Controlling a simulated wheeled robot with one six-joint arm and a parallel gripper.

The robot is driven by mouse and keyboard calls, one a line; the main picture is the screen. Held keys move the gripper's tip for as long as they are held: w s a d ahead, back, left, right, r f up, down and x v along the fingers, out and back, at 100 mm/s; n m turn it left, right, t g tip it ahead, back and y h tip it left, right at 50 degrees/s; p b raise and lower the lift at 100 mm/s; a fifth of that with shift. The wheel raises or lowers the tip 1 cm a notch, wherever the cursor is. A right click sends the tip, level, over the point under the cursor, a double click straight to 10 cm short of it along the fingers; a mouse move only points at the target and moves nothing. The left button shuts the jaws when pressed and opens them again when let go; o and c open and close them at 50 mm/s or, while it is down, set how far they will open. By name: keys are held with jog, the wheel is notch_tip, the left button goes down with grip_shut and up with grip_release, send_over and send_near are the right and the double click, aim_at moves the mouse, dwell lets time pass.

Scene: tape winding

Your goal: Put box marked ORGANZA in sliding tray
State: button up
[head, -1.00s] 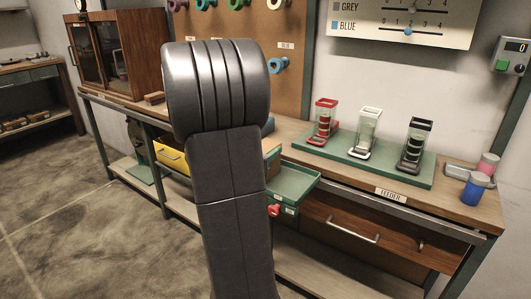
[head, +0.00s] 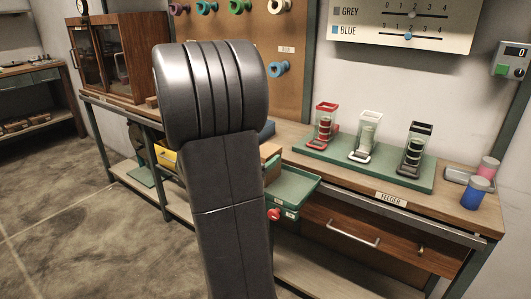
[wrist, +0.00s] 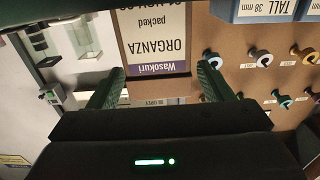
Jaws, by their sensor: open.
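In the wrist view the picture is upside down. The box marked ORGANZA (wrist: 158,48) is tan-sided with a pale label and purple strip, at the top centre. My gripper (wrist: 158,84) is open, with its two green fingers apart and the box's near edge in line with the gap between them. I cannot tell how far the box reaches between the fingers. The green sliding tray (head: 296,186) sticks out from the bench front, just right of my arm, with a red knob below.
A green board (head: 345,164) with red, white and black holders stands on the bench. Blue and pink pots (head: 474,193) are at the right end. A blue box marked TALL (wrist: 264,8) is near the ORGANZA box. Spools hang on the pegboard (wrist: 240,85).

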jog(key=p+v, duration=0.1)
jog(key=v, duration=0.8)
